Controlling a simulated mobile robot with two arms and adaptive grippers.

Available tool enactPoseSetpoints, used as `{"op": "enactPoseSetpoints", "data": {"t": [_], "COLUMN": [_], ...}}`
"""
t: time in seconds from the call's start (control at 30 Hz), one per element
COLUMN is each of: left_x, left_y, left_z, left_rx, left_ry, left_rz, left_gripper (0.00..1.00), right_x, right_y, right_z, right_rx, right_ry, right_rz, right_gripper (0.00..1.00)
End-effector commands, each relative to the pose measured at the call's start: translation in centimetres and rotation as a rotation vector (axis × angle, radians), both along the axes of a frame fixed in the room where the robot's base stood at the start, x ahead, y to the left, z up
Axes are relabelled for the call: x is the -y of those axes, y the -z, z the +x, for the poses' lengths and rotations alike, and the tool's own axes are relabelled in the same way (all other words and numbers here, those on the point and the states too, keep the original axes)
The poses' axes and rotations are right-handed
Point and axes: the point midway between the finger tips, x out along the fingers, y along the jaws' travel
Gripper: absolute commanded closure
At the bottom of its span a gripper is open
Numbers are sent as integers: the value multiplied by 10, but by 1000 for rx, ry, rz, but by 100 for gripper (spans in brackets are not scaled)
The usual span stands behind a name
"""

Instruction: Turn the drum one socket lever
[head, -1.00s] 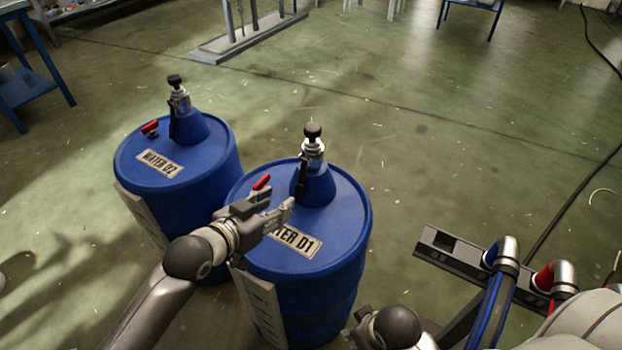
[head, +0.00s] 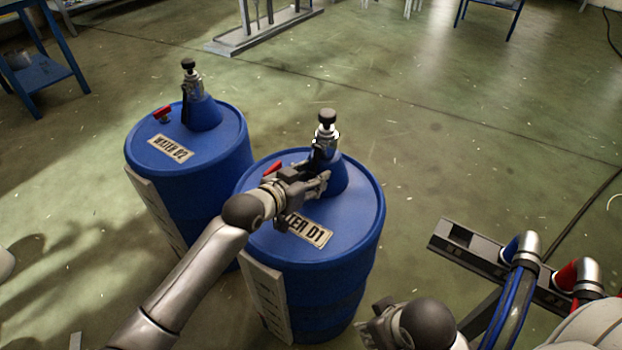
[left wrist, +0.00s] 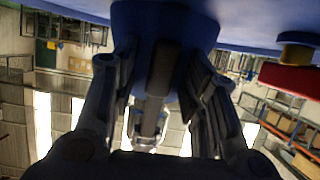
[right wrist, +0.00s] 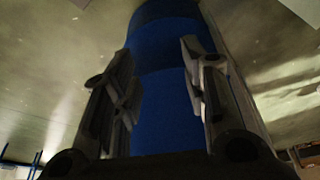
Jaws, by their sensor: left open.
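Drum one (head: 362,205) is the blue drum labelled WATER 01 in the head view. Its raised socket (head: 338,178) carries a metal fitting with a black knob (head: 327,117). The dark socket lever (head: 316,156) hangs down the fitting's side, partly hidden by my left gripper (head: 325,180). In the left wrist view the lever (left wrist: 162,70) stands between the two spread fingers of my left gripper (left wrist: 160,70), with gaps beside it. My right gripper (right wrist: 158,55) is open and empty, facing the blue drum side (right wrist: 168,100) in the right wrist view.
A second blue drum, WATER 02 (head: 220,150), stands left of drum one. A red-handled valve (head: 272,167) is on drum one's top, beside my left gripper. A metal rail with blue and red pipes (head: 470,245) is at the right.

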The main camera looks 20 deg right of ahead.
Motion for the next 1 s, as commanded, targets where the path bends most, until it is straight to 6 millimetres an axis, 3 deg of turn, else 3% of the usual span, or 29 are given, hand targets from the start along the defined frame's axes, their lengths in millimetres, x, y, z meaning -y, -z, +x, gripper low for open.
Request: {"op": "enactPoseSetpoints", "data": {"t": [0.33,0.67,1.0], "left_x": [2,2,1], "left_y": [1,1,1], "left_z": [2,1,2], "left_rx": [0,-1,-2], "left_ry": [0,0,-1], "left_rz": [1,1,3], "left_gripper": [59,100,100], "right_x": [0,0,0], "right_y": [1,1,0], "right_z": [0,0,0], "right_rx": [0,0,0], "right_ry": [0,-1,0], "right_rz": [0,0,0], "right_gripper": [60,60,60]}}
